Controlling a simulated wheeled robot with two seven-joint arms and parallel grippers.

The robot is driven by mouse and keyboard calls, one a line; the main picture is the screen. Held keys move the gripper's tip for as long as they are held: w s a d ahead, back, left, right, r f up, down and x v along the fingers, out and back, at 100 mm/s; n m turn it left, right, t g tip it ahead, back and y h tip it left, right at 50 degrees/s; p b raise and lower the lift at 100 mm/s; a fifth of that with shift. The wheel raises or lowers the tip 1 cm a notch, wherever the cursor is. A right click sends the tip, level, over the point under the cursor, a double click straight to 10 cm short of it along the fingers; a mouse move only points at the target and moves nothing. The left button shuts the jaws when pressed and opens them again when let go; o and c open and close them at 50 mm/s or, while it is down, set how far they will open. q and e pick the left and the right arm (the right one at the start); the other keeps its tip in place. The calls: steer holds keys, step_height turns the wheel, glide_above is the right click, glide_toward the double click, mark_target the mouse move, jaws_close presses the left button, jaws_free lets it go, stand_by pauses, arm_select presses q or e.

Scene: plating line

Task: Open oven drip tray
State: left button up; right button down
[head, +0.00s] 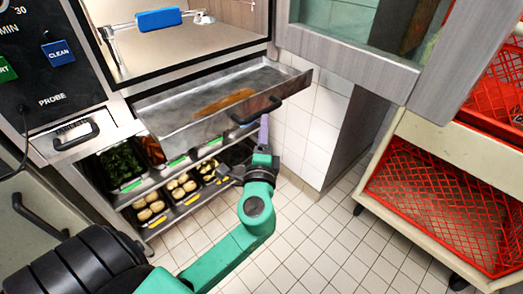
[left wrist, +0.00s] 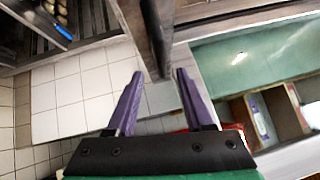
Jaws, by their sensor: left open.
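The oven drip tray (head: 190,122) is a shallow metal drawer, pulled out below the oven chamber, with an orange-brown stain on its floor. Its black bar handle (head: 257,111) is on the front right part of the tray. My left gripper (head: 263,132), with purple fingers, is just below the handle in the head view. In the left wrist view the gripper (left wrist: 158,75) is open, and a dark bar that looks like the handle (left wrist: 156,35) reaches between the fingertips. I cannot tell whether the fingers touch it. My right gripper is not in view.
Food pans (head: 121,165) fill a rack under the tray. The oven door (head: 340,50) hangs open at the upper right. A cart with red crates (head: 440,205) stands at the right. A small drawer handle (head: 76,134) is at the left. The tiled floor (head: 310,240) is clear.

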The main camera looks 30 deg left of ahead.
arm_select(q)
steer(key=r+v, duration=0.1)
steer(key=v, duration=0.6)
steer(key=shift+f+b, duration=0.4)
steer(key=shift+f, duration=0.1)
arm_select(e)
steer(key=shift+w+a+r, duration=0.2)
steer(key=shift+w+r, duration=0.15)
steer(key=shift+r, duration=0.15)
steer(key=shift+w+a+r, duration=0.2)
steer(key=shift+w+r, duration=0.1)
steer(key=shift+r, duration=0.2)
arm_select(q)
steer(key=shift+s, duration=0.1)
